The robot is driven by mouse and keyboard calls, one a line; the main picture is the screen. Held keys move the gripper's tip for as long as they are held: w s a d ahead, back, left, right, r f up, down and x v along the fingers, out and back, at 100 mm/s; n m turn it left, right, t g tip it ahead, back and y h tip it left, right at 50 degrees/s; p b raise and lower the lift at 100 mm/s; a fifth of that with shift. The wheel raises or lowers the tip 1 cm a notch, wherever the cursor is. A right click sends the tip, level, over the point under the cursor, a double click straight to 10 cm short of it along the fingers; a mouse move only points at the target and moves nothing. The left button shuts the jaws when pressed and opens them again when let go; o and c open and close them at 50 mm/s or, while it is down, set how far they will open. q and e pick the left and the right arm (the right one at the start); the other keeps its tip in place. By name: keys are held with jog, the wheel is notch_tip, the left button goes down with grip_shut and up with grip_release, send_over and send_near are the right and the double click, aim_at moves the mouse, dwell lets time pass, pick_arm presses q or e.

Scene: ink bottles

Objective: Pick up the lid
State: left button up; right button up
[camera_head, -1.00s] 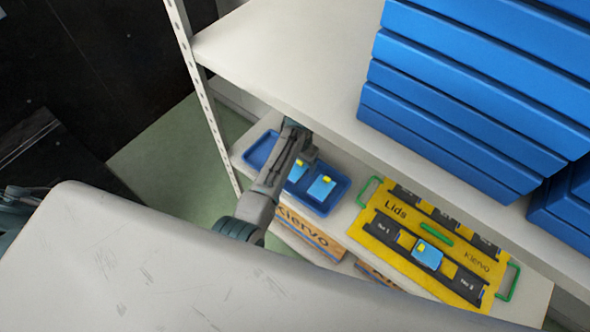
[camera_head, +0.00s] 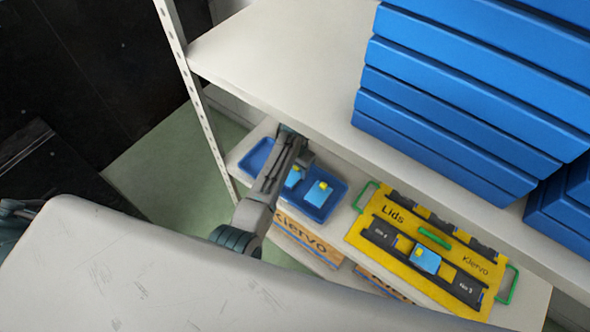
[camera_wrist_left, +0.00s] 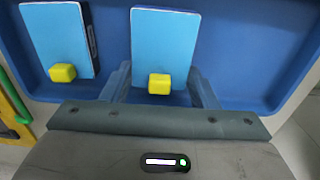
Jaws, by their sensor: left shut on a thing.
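My right gripper is not in view.
The upper shelf (camera_head: 260,60) overhangs the arm and carries stacked blue bins (camera_head: 450,95).

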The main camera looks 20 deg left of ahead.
pick_arm(q)
notch_tip(320, 180, up, 3)
jog(key=shift+f, duration=0.2)
jog(key=s+a+r+b, duration=0.1)
jog(key=s, duration=1.5)
jog(key=shift+a+r, duration=0.15)
jog(key=shift+r, duration=0.15)
